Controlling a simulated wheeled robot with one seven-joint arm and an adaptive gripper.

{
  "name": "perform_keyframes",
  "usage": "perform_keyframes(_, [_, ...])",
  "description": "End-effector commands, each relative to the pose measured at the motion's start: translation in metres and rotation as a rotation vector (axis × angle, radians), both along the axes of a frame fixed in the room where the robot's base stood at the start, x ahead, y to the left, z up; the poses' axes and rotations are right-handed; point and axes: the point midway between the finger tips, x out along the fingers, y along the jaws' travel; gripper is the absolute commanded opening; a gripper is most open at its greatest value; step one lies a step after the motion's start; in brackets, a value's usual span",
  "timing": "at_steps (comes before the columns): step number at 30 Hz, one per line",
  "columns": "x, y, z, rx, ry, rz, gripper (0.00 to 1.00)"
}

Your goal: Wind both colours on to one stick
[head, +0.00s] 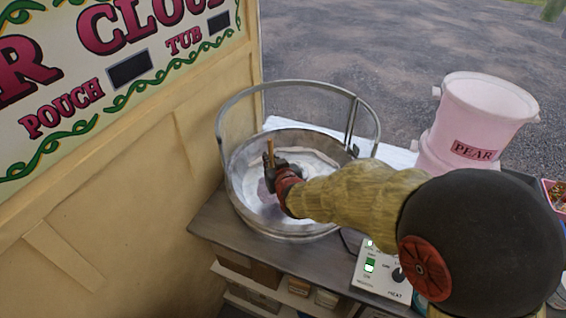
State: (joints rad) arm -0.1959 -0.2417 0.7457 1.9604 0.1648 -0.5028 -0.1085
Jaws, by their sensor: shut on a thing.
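My gripper (272,172) is shut on an upright wooden stick (270,152), inside the round metal floss bowl (240,205). The stick's upper end stands above the jaws; its lower part is hidden or unclear. A pale pinkish-violet patch shows in the bowl beside the gripper, too small to tell whether it is floss on the stick. Whitish material lines part of the bowl floor. My forearm covers the bowl's right side.
A raised metal guard rail (300,84) rings the bowl's back. A pink tub marked PEAR (485,105) stands at the right. A control box (385,272) with a green switch and a HEAT knob sits in front. A painted sign board (120,60) and a cream wall (120,200) close off the left.

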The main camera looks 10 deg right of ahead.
Motion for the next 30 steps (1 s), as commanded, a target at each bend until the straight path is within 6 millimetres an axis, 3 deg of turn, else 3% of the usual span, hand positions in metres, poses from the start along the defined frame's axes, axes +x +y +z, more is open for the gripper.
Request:
perform_keyframes(12, [0.059, 0.025, 0.0, 0.001, 0.001, 0.0, 0.0])
perform_keyframes(22, [0.104, 0.021, 0.0, 0.001, -0.001, 0.0, 0.0])
perform_keyframes(30, [0.068, 0.023, 0.003, 0.001, -0.001, 0.001, 0.0])
